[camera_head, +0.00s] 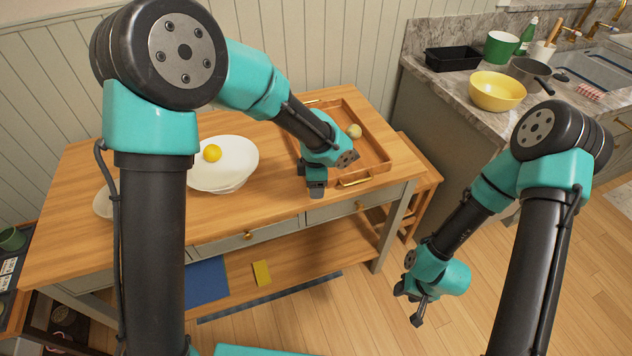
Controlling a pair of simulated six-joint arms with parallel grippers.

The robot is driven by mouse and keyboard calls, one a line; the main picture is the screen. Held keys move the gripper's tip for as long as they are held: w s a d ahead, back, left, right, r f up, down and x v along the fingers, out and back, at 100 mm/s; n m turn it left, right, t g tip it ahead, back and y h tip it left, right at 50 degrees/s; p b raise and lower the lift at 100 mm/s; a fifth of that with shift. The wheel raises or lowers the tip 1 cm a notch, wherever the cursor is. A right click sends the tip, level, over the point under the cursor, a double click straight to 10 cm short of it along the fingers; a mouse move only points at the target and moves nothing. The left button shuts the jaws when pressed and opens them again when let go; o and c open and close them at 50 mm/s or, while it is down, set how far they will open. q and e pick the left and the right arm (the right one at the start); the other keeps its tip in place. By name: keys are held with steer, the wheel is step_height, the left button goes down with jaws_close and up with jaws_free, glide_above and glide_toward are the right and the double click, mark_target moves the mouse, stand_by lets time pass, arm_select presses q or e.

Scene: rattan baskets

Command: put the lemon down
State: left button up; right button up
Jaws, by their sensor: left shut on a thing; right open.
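A round yellow fruit (212,153) rests in a white bowl (236,160) on the wooden table; I cannot tell whether it is the lemon. A smaller pale yellow round thing (354,131) lies in the wooden tray (377,150). My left gripper (317,190) points down at the tray's front left corner, near the table's front edge. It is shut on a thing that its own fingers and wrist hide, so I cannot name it. My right gripper (412,307) is open and empty, over the floor to the right of the table.
The tray has a brass handle (354,180) at its front. A white dish (103,203) is partly hidden by my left arm. A stone counter (450,85) at the back right holds a yellow bowl (497,92) and a black bin (453,59). Bare tabletop lies between bowl and tray.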

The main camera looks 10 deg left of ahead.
arm_select(q)
steer(key=shift+a, duration=0.1)
steer(key=s+a+r+m, duration=0.2)
steer(key=s+a, duration=0.3)
steer(key=a, duration=0.6)
steer(key=s+a+r+m, duration=0.2)
steer(key=s+a, duration=0.3)
steer(key=a, duration=0.6)
steer(key=shift+r+m, duration=0.25)
steer(key=shift+m, duration=0.65)
steer(key=shift+w+a, duration=0.1)
glide_above(215, 174)
steer(key=shift+f, duration=0.75)
steer(key=shift+f, duration=0.1)
steer(key=shift+f, duration=1.65)
steer(key=shift+f, duration=0.2)
